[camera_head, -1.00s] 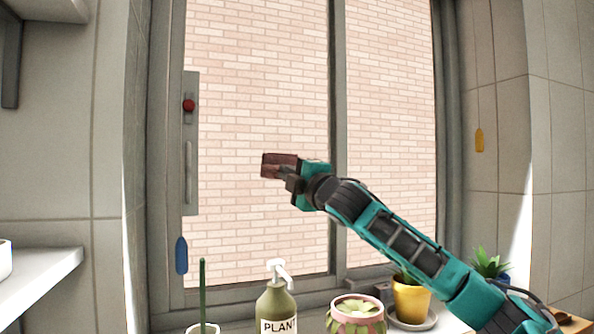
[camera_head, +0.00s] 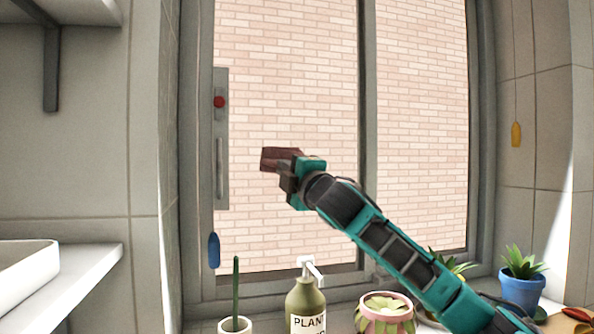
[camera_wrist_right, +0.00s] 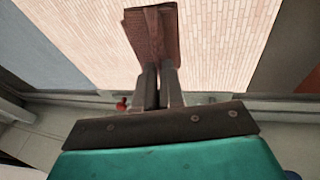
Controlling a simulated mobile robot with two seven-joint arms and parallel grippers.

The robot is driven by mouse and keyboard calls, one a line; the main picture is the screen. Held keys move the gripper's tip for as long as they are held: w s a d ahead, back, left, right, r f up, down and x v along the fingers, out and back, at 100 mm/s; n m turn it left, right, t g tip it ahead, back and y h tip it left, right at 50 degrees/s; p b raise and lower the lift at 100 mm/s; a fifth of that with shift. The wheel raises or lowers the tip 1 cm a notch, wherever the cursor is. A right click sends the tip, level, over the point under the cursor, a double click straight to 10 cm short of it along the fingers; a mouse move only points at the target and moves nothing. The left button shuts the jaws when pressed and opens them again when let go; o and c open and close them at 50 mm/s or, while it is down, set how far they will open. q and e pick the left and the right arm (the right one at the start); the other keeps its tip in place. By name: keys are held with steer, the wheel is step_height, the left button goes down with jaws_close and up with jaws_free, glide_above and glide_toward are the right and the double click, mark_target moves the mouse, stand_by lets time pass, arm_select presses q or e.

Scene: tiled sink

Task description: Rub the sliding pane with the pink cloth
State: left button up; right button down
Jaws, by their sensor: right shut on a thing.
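The sliding pane (camera_head: 300,80) is the left glass of the window, with brick wall behind it and a grey handle strip (camera_head: 221,140) with a red knob down its left side. My right gripper (camera_head: 283,170) is in front of the pane's lower middle. It is shut on the cloth (camera_head: 273,157), which looks dull dark pink. In the right wrist view the cloth (camera_wrist_right: 152,34) sticks out past the closed fingers (camera_wrist_right: 157,75). I cannot tell whether the cloth touches the glass. My left gripper is out of view.
On the sill below stand a green-stick cup (camera_head: 235,325), a plant bottle (camera_head: 306,303) with a white pump, a pink pot (camera_head: 386,312), and a blue potted plant (camera_head: 522,285). A blue tag (camera_head: 214,250) and yellow tag (camera_head: 516,134) hang beside the window. A shelf (camera_head: 90,275) is at left.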

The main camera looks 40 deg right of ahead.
steer(key=shift+w+a, duration=0.1)
steer(key=shift+a, duration=0.1)
steer(key=s+a+b, duration=0.2)
steer(key=s+a, duration=0.1)
steer(key=s, duration=0.2)
steer(key=shift+s, duration=0.15)
stand_by(0.4)
steer(key=shift+b, duration=0.3)
steer(key=shift+s+a+b, duration=0.3)
steer(key=shift+s+a, duration=0.05)
steer(key=shift+s, duration=0.3)
steer(key=shift+s+a+b, duration=0.25)
steer(key=shift+s+a, duration=0.05)
steer(key=shift+s, duration=0.35)
